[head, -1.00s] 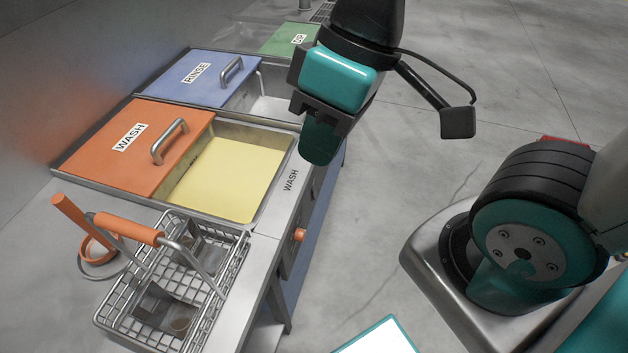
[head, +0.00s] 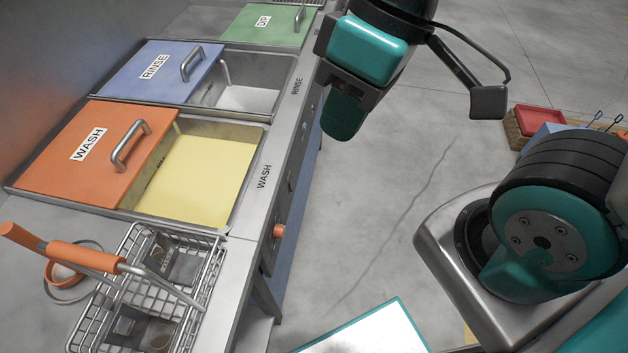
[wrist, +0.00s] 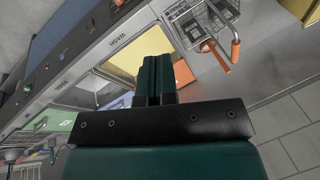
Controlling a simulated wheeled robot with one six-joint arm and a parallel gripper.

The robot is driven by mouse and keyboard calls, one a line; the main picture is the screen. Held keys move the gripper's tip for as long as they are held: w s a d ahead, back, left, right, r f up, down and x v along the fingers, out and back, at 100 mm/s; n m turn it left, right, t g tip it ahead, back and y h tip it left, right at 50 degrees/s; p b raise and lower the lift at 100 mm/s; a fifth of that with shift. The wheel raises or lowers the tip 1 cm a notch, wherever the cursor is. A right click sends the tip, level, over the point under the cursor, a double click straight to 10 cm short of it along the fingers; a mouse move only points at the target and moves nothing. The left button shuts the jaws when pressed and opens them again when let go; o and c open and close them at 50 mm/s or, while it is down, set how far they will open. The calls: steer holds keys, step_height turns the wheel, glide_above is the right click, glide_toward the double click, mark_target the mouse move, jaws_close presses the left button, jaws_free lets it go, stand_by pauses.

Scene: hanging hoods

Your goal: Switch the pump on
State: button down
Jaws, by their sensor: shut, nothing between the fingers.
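An orange knob (head: 278,231) sits on the front face of the steel bench, below the WASH tank. In the wrist view an orange knob (wrist: 82,36) shows on the front panel at upper left. No part is clearly labelled as a pump, and the knob's setting cannot be told. My gripper (head: 343,122) is shut and empty, pointing down in front of the bench, beyond the knob and apart from it. Its closed fingers also show in the wrist view (wrist: 157,78).
The WASH tank (head: 245,195) stands partly open beside its orange lid (head: 60,168). A wire basket (head: 205,285) with orange handle sits at the near end. Blue RINSE lid (head: 125,75) and green DIP lid (head: 240,25) lie farther back.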

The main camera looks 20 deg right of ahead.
mark_target(292, 185)
steer(key=w+d+f+m+t+y+b, duration=0.1)
steer(key=w+d+f+m+b, duration=0.3)
steer(key=f, duration=0.9)
steer(key=w+d+f+m+t+y+b, duration=0.1)
steer(key=w+d+f+m+t+b, duration=0.1)
steer(key=w+d+f+m+b, duration=0.3)
steer(key=w+d+f+m+t+b, duration=0.2)
steer(key=w+f+b, duration=0.7)
steer(key=f, duration=1.3)
steer(key=d+m+b, duration=0.2)
steer(key=m+b, duration=0.1)
steer(key=b, duration=0.2)
steer(key=shift+w+d+f+y, duration=0.15)
steer(key=shift+w+f+y, duration=0.05)
steer(key=shift+y, duration=0.2)
steer(key=x, duration=0.4)
steer(key=a+r+b+x, duration=0.1)
steer(key=x, duration=0.3)
steer(key=w+x, duration=0.1)
steer(key=x, duration=0.4)
steer(key=shift+w+a+r, duration=0.1)
steer(key=shift+a+r, duration=0.25)
